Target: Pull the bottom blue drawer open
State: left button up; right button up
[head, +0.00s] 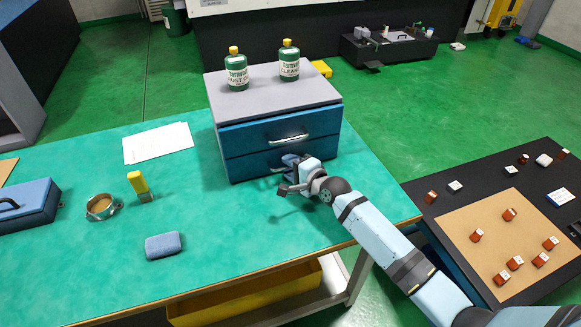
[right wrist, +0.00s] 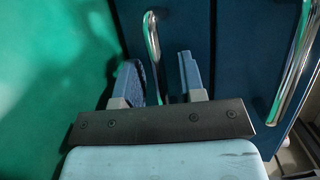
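A blue cabinet with a grey top (head: 262,98) stands on the green table. Its top drawer (head: 250,136) is closed and has a silver handle (head: 289,138). The bottom blue drawer (head: 243,167) is closed; my gripper hides most of its handle in the head view. My right gripper (head: 287,175) is in front of the bottom drawer. In the right wrist view, its two fingers (right wrist: 162,82) are apart, with the bottom drawer's silver handle (right wrist: 152,42) running down between them. I cannot tell whether they touch it. My left gripper is out of view.
Two green bottles (head: 237,70) (head: 289,62) stand on the cabinet. A blue cloth-like block (head: 163,245), a tape roll (head: 101,207), a yellow-topped item (head: 139,186) and papers (head: 157,141) lie on the left. The table in front of the drawers is clear. A black-topped table (head: 440,207) stands right.

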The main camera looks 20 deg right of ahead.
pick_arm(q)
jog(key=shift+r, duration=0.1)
pick_arm(e)
grip_shut()
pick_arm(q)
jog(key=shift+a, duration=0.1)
pick_arm(e)
jog(key=shift+s+r+p, duration=0.1)
jog(key=shift+s+p, duration=0.5)
jog(key=s+p, duration=0.2)
jog(key=s, duration=0.2)
jog(key=s+p, duration=0.2)
jog(key=s, duration=0.2)
jog(key=s+p, duration=0.2)
jog(key=s, duration=0.2)
jog(key=shift+s+d, duration=0.15)
jog(key=shift+d, duration=0.1)
jog(key=shift+s+p, duration=0.45)
jog(key=shift+s, duration=0.4)
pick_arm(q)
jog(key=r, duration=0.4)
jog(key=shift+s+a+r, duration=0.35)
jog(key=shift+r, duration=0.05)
pick_arm(e)
grip_release()
